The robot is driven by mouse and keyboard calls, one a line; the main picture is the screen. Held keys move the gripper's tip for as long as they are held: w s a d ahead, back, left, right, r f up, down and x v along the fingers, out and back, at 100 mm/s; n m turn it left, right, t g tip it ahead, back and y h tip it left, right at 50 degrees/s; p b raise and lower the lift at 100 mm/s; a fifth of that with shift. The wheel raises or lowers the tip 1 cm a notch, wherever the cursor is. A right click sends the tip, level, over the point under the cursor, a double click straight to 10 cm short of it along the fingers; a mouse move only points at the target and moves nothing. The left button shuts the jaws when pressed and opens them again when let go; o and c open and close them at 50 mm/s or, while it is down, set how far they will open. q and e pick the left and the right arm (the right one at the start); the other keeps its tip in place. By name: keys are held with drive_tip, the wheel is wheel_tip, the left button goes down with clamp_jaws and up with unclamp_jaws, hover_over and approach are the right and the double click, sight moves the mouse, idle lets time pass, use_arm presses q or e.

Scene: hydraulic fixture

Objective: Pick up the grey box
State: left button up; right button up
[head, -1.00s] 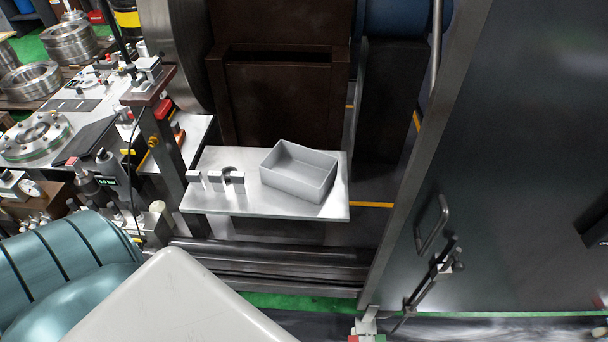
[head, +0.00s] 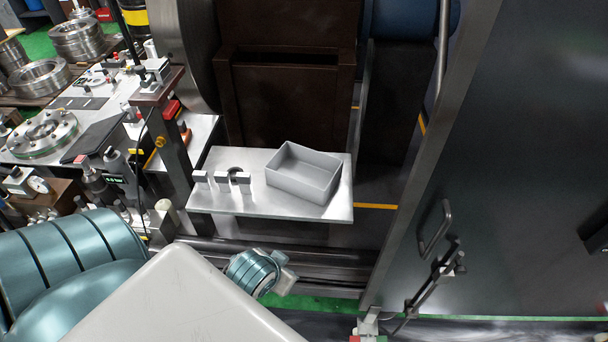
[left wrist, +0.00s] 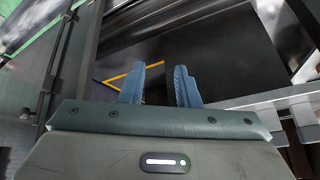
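The grey box (head: 303,177) is an open-topped rectangular tray. It sits upright on the right part of a metal plate (head: 270,208) in the head view. My left gripper (left wrist: 158,84) shows in the left wrist view with its two blue fingers apart and nothing between them. The grey box cannot be made out in that view. In the head view, a teal and grey part of my arm shows below the plate's front edge, apart from the box; no fingers can be made out there. My right gripper is in neither view.
Small metal blocks (head: 222,181) stand on the plate left of the box. A dark door panel with a handle (head: 434,229) rises on the right. A brown housing (head: 290,95) stands behind the plate. A bench with metal rings (head: 43,135) is at left.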

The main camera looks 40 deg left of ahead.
sight(333, 178)
use_arm(q)
drive_tip(key=w+r+t, duration=0.3)
drive_tip(key=w, duration=0.4)
drive_tip(key=w+a+r+n+t+p, duration=0.1)
drive_tip(key=w+r+t, duration=0.1)
drive_tip(key=w, duration=0.5)
drive_tip(key=w+r+n+t+y, duration=0.1)
drive_tip(key=w+r+t, duration=0.2)
drive_tip(key=w, duration=0.3)
drive_tip(key=shift+w+a+r+t, duration=0.2)
drive_tip(key=shift+w+r+t, duration=0.1)
drive_tip(key=shift+w+r, duration=0.15)
drive_tip(key=shift+w+f+p, duration=0.1)
drive_tip(key=shift+w+p, duration=0.15)
drive_tip(key=shift+p, duration=0.05)
drive_tip(key=p+x, duration=0.1)
drive_tip(key=x, duration=0.1)
drive_tip(key=a+p+x, duration=0.1)
drive_tip(key=x, duration=0.1)
drive_tip(key=shift+w, duration=0.2)
drive_tip(key=shift+w+f+p, duration=0.1)
drive_tip(key=shift+w+p, duration=0.2)
drive_tip(key=shift+w, duration=0.1)
drive_tip(key=shift+s, duration=0.1)
clamp_jaws()
